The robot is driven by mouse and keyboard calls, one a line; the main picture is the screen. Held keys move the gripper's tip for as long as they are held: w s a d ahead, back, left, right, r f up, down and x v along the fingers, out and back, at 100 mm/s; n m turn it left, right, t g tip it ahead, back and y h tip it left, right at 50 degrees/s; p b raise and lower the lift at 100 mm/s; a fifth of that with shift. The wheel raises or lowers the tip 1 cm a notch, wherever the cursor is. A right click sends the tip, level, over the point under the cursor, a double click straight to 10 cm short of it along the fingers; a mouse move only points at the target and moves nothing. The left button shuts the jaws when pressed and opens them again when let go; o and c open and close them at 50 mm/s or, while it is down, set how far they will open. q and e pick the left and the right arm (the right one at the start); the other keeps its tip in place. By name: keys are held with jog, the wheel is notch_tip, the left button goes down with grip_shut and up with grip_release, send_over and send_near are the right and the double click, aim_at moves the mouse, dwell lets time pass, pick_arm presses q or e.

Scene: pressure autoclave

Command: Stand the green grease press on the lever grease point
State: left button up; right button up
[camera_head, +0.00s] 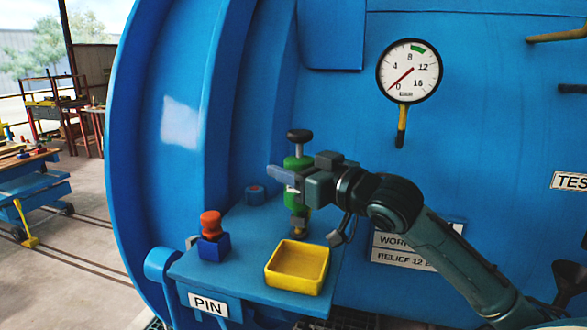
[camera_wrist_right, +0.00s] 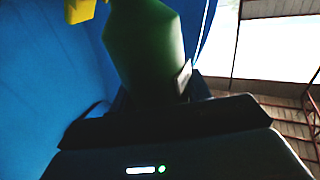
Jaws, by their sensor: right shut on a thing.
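The green grease press (camera_head: 292,162) stands upright in the head view, with a black knob on top and a grey metal lower end. My right gripper (camera_head: 297,183) is shut on its green body, coming in from the right. The press's lower end is above the blue shelf, close to a dark round piece (camera_head: 303,236); I cannot tell whether they touch. In the right wrist view the green body (camera_wrist_right: 148,45) fills the upper middle, blurred, above the dark gripper (camera_wrist_right: 165,118). Which fitting is the lever grease point is not clear. My left gripper is out of view.
A pressure gauge (camera_head: 409,71) with a yellow-handled valve hangs on the blue vessel wall.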

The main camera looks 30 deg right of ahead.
jog(key=shift+r+p, duration=0.1)
jog(key=shift+p, duration=0.3)
dwell(0.7)
jog(key=shift+f+b, duration=0.5)
jog(key=shift+f, duration=0.25)
jog(key=o, duration=1.4)
jog(key=shift+f, duration=0.15)
